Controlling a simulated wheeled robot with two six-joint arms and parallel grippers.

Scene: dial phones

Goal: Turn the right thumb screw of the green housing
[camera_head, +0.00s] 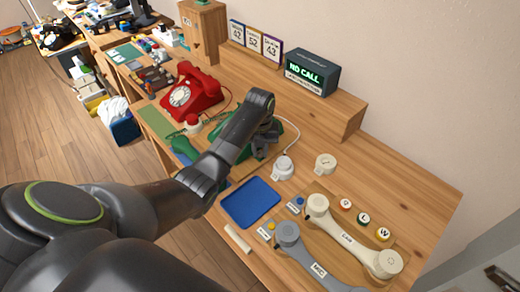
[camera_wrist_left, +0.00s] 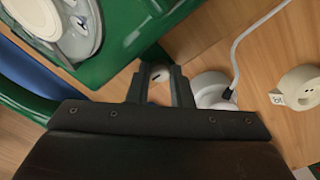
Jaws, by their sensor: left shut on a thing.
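The green housing (camera_head: 241,152) stands on the bench, partly hidden behind my left arm. In the left wrist view its green edge (camera_wrist_left: 118,58) and part of its pale dial (camera_wrist_left: 78,28) show at the top left. The right thumb screw (camera_wrist_left: 159,74) is a small light round head at the housing's edge. My left gripper (camera_wrist_left: 160,88) is shut on it, one finger on each side. In the head view my left gripper (camera_head: 262,140) is over the housing's right side and hides the screw. My right gripper is in neither view.
A red phone (camera_head: 192,93) stands behind left.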

